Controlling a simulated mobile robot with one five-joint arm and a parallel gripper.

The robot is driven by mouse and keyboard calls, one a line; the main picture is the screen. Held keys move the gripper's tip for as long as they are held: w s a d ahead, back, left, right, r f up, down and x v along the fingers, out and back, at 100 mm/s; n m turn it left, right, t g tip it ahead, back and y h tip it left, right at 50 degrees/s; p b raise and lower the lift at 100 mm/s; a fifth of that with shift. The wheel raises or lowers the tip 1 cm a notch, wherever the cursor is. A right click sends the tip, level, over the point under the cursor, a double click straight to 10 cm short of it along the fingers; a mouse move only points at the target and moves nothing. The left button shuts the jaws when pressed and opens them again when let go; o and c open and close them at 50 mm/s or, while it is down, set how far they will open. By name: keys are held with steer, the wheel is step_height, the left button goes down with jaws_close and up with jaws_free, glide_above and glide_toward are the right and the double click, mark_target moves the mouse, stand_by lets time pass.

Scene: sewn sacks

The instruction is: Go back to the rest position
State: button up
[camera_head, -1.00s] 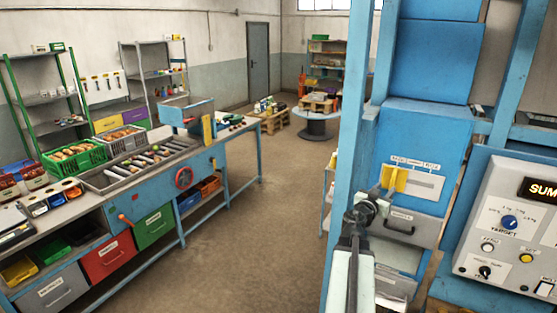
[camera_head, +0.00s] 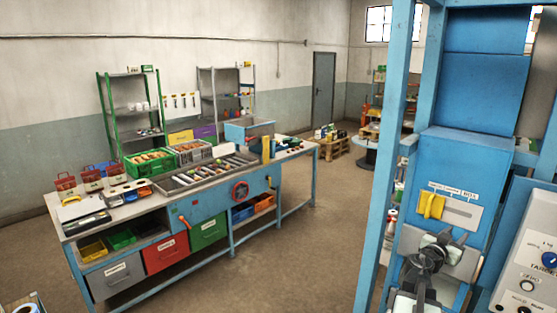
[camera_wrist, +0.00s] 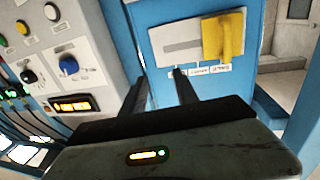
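My gripper (camera_head: 447,238) is in front of the blue machine (camera_head: 462,160), a little below the yellow slider handle (camera_head: 431,205) in the head view. In the wrist view its two dark fingers (camera_wrist: 159,77) stand apart with nothing between them. The yellow handle (camera_wrist: 223,38) is at the upper right there, clear of the fingers. It sits at one end of a slot in a pale labelled plate (camera_head: 460,213).
The grey control panel (camera_wrist: 66,55) with knobs and a lit display is close beside the fingers. A blue upright post (camera_head: 386,170) stands left of my arm. A workbench (camera_head: 180,265) with bins and crates is at left. Floor (camera_head: 320,250) between them is clear.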

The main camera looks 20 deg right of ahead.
steer(key=w+a+f+n+t+y+b, duration=0.1)
steer(key=w+a+f+n+t+b, duration=0.2)
steer(key=w+a, duration=0.5)
steer(key=w+a+f+t+y+b, duration=0.15)
steer(key=w+a+f+b, duration=0.35)
steer(key=w, duration=0.6)
steer(key=w+a+f+y+b, duration=0.1)
steer(key=w+a+f+b, duration=0.25)
steer(key=a+f, duration=0.35)
steer(key=w+a+f+t+y+b, duration=0.15)
steer(key=w+a+f, duration=0.25)
steer(key=a, duration=0.5)
steer(key=w+a+f+y+b, duration=0.2)
steer(key=w+a+f+b, duration=0.1)
steer(key=a+f, duration=0.4)
steer(key=s+a+f+n+g+y+b, duration=0.2)
steer(key=a+f+n+y+b, duration=0.1)
steer(key=a+f, duration=0.65)
steer(key=s+a+f+n+g+y+b, duration=0.25)
steer(key=a+f, duration=0.35)
steer(key=a, duration=0.7)
steer(key=s+a+f+n+g+y, duration=0.3)
steer(key=s+a+n+g+y, duration=0.2)
steer(key=s+a+n, duration=0.2)
steer(key=shift+s+a+f+p, duration=0.25)
steer(key=shift+s+a+p, duration=0.15)
steer(key=shift+s+a, duration=0.55)
steer(key=shift+s+d, duration=0.1)
steer(key=shift+d, duration=0.15)
